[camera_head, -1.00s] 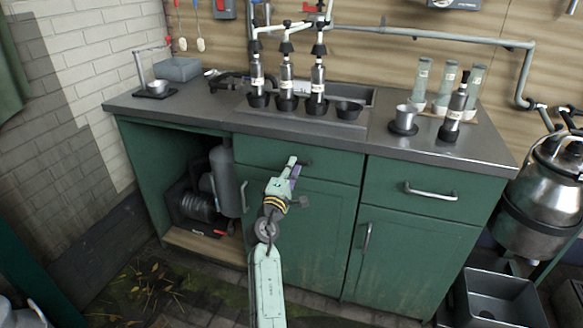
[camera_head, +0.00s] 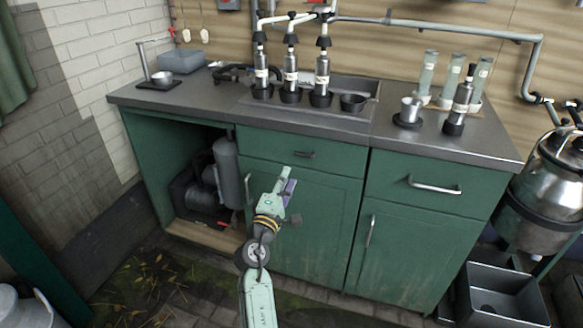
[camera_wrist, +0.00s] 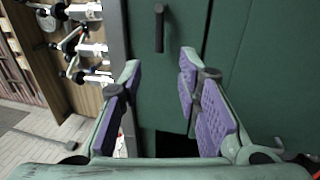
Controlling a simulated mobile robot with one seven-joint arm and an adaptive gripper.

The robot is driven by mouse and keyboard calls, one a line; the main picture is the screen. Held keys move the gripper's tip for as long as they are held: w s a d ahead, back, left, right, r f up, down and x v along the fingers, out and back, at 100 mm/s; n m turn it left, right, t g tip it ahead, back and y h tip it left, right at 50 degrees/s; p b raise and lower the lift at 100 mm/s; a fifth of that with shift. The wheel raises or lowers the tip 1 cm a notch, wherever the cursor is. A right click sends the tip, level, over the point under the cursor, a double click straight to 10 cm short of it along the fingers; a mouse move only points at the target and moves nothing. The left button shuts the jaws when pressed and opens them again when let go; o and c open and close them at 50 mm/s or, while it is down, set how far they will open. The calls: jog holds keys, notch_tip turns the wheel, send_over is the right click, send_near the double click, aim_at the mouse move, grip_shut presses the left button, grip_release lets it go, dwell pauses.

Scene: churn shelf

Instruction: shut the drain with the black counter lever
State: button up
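A black, curved fitting that may be the counter lever (camera_head: 230,72) lies at the back left of the counter (camera_head: 190,97), beside the sink. I cannot tell its position or whether the drain (camera_head: 355,85) is open; the sink floor is mostly hidden. My gripper (camera_head: 288,183) is in front of the green cabinet, below counter height and well apart from that fitting. In the wrist view my gripper (camera_wrist: 160,85) is open, with purple pads apart and nothing between them. A short dark handle (camera_wrist: 159,28) on the drawer front shows beyond the fingertips.
A metal cup (camera_head: 410,110) and bottles (camera_head: 462,100) stand at the right. An open cabinet bay (camera_head: 195,190) holds a pump and a cylinder. A silver drawer handle (camera_head: 434,187) sticks out.

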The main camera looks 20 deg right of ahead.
jog(key=shift+v, duration=1.7)
